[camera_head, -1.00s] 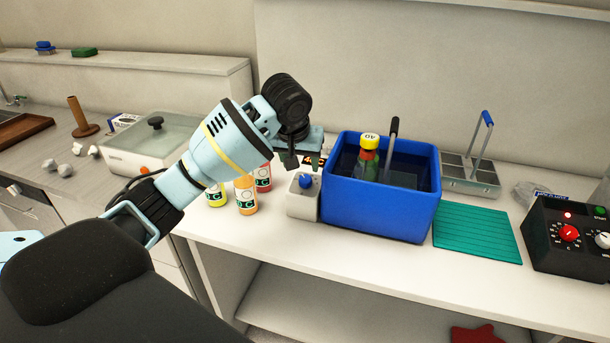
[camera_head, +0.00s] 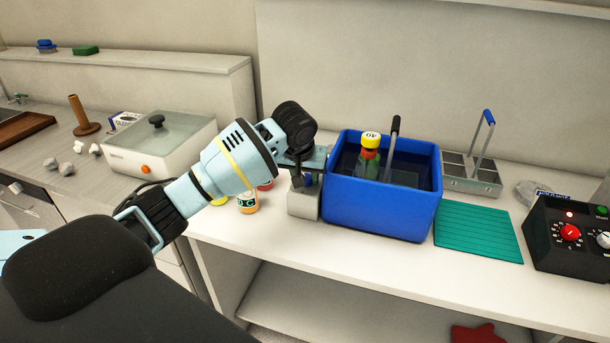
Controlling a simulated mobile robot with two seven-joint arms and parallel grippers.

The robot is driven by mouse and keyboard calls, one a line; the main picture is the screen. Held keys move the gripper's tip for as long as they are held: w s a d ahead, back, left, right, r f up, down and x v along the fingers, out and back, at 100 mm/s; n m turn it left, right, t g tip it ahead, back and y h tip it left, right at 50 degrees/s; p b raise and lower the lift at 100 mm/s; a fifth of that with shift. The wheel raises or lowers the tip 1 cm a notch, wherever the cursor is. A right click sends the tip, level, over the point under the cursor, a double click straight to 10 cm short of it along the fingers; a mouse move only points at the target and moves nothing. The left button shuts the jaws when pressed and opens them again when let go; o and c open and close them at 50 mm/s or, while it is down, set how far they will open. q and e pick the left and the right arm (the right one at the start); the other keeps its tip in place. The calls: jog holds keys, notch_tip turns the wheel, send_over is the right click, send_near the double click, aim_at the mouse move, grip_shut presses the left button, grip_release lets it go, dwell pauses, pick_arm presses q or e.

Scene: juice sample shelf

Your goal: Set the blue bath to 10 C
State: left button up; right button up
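The blue bath (camera_head: 378,208) stands on the white bench, with a yellow-capped bottle (camera_head: 369,153) and a grey handle standing in it. A small light grey control box (camera_head: 304,205) sits against its left side. The box's blue knob (camera_head: 309,180) is now mostly covered by my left gripper (camera_head: 303,182), whose fingers point down at the knob. Whether the fingers touch or grip the knob cannot be made out, and their opening is hidden. The display seen behind the box is covered by my gripper. My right gripper is not in view.
Juice bottles (camera_head: 248,200) stand left of the box, partly behind my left arm. A teal mat (camera_head: 477,232) lies right of the bath, with a metal rack (camera_head: 470,176) behind it. A black control unit (camera_head: 566,240) is at far right. A lidded white bath (camera_head: 160,148) stands at left.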

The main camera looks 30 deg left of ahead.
pick_arm(q)
jog(key=c, duration=0.6)
jog(key=shift+o, duration=0.2)
jog(key=shift+m, duration=0.4)
jog(key=m, duration=0.3)
jog(key=shift+a+h, duration=0.1)
jog(key=shift+h, duration=0.2)
jog(key=m, duration=0.3)
jog(key=shift+m, duration=0.3)
jog(key=m, duration=0.2)
jog(key=m+h, duration=0.1)
jog(key=m, duration=0.2)
jog(key=shift+w+a+r+m, duration=0.1)
jog(key=shift+a+m, duration=0.05)
jog(key=shift+m, duration=0.15)
jog(key=m+g, duration=0.1)
jog(key=m, duration=0.3)
jog(key=shift+m, duration=0.4)
